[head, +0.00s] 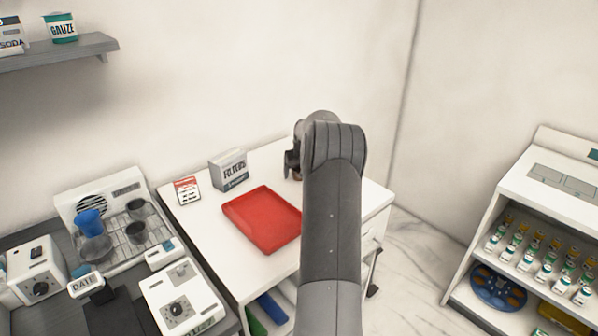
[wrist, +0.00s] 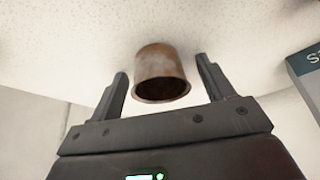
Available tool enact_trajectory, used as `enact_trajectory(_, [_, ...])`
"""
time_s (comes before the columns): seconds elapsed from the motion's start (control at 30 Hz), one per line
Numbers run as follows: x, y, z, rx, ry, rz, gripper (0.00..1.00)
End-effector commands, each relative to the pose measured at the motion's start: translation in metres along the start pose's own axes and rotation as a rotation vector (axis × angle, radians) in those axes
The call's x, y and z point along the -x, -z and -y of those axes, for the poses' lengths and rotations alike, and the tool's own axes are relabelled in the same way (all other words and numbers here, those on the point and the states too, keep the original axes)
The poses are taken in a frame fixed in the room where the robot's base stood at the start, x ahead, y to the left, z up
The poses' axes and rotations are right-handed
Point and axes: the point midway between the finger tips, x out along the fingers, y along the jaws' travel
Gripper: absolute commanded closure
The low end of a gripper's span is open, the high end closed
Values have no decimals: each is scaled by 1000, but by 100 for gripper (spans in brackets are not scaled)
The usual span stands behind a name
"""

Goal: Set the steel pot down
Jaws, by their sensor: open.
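The steel pot (wrist: 162,66) shows in the wrist view as a small, brownish, round metal vessel with a dark open mouth. It is between the two fingers of my gripper (wrist: 161,68), with a visible gap on each side, and appears to rest on the pale speckled surface. My gripper is open. In the head view my gripper (head: 292,163) is over the back right of the white table (head: 205,218), partly behind my arm. The pot cannot be made out clearly there.
A red tray (head: 263,219) lies on the table left of my arm, with a filters box (head: 229,170) and a small red-and-white card (head: 187,191) behind it. In the wrist view a box edge (wrist: 307,68) is at the right. A shelf unit (head: 548,183) with bottles stands at the right.

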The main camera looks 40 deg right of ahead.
Motion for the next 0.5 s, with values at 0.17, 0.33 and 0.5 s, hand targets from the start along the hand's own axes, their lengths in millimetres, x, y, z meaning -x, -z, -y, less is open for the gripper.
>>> enact_trajectory(0.17, [14, 2, 0, 0, -1, -2, 26])
enact_trajectory(0.33, [47, 2, -1, -1, -2, -3, 26])
enact_trajectory(0.5, [84, 2, 0, -1, -1, -2, 26])
